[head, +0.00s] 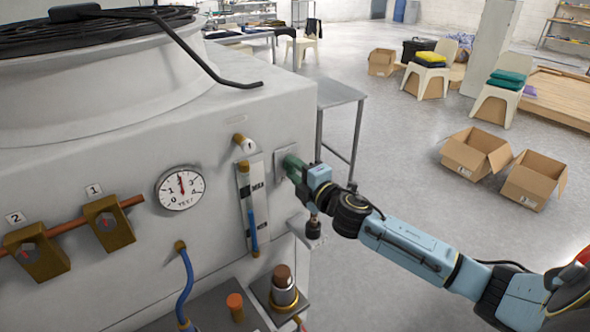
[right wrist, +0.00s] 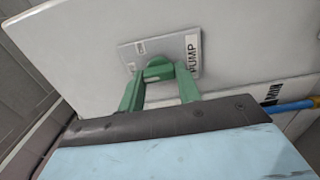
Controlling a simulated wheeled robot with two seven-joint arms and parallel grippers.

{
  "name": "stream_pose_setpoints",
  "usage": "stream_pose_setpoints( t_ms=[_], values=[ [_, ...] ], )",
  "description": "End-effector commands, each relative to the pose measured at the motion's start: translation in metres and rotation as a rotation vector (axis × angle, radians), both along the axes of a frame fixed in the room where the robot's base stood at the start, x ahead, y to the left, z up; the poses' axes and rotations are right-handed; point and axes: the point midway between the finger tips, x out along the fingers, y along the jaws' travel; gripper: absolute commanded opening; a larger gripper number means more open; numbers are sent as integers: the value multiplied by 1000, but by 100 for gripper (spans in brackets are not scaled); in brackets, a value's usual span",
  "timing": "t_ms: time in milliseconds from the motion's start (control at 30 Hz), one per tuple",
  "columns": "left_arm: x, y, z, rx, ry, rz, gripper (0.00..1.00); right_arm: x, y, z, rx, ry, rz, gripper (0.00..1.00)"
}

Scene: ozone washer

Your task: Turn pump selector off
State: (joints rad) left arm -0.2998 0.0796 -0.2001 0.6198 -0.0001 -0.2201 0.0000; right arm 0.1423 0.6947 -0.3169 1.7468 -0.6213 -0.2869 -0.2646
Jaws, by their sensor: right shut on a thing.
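The pump selector is a green knob (right wrist: 157,71) on a small grey plate (right wrist: 150,47) with a label reading PUMP, in the right wrist view. The plate also shows in the head view (head: 281,153) on the washer's right front face. My right gripper (right wrist: 159,80) has its green fingers on either side of the knob and is shut on it. In the head view the right gripper (head: 291,165) reaches the plate from the right and covers the knob. The knob's exact angle is hard to tell. My left gripper is not in view.
The washer front has a dial gauge (head: 181,188), a level tube marked MAX (head: 251,203), and brass valves (head: 109,222) on a copper pipe. A metal table (head: 338,94) is behind the gripper. Open floor with cardboard boxes (head: 474,153) lies right.

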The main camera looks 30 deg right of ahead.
Motion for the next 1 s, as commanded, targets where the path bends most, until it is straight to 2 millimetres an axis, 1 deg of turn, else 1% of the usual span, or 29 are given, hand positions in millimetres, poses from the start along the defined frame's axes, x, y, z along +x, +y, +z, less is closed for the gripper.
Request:
stream_pose_setpoints(
  t_ms=[367, 400, 533, 567, 867, 1000],
  values=[
    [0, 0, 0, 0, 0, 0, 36, 0, 0, 0, -9, -1, 1, 11],
    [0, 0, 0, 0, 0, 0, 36, 0, 0, 0, -9, -1, 1, 36],
    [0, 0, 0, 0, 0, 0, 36, 0, 0, 0, -7, -1, 1, 53],
    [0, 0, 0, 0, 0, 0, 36, 0, 0, 0, -7, -1, 1, 55],
    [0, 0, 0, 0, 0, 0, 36, -1, 0, 0, -6, 0, 1, 55],
    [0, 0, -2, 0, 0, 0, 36, -11, -1, -2, -5, 2, 1, 55]
  ],
)
